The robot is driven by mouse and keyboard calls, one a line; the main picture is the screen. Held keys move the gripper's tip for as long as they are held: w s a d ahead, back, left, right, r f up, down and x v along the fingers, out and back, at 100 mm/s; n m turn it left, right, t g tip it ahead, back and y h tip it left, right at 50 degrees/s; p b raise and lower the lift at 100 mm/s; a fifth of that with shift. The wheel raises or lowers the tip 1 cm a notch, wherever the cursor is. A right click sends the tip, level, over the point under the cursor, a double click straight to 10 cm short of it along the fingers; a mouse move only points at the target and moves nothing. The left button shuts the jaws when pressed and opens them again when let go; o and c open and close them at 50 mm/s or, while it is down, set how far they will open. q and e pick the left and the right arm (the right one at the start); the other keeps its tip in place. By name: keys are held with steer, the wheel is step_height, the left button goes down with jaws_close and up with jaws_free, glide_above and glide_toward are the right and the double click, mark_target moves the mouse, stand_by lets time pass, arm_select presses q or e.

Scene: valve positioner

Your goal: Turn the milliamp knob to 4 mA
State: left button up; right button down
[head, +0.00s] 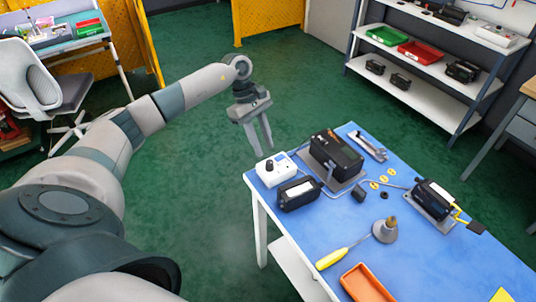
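A small white box (277,170) with a dark round knob (269,165) on top sits at the table's far left corner. It looks like the milliamp source; its scale markings are too small to read. My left gripper (265,150) hangs above and just behind the box, fingers pointing down. The fingers are apart with nothing between them, and they do not appear to touch the knob. My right gripper is not in view.
On the blue table (330,225) stand a black device (337,152) on a grey plate, a black meter (299,193) close beside the white box, and another black device (435,199). A yellow-handled screwdriver (333,258) and an orange tray (365,285) lie near the front.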

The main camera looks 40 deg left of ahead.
mark_target(269, 161)
arm_select(q)
steer(key=p+x, duration=0.1)
steer(key=x, duration=0.3)
steer(key=shift+d+f, duration=0.2)
steer(key=shift+f, duration=0.15)
steer(key=shift+d+f+p, duration=0.2)
steer(key=shift+f+p, duration=0.15)
steer(key=shift+f, duration=0.2)
steer(key=shift+c, duration=0.6)
jaws_close()
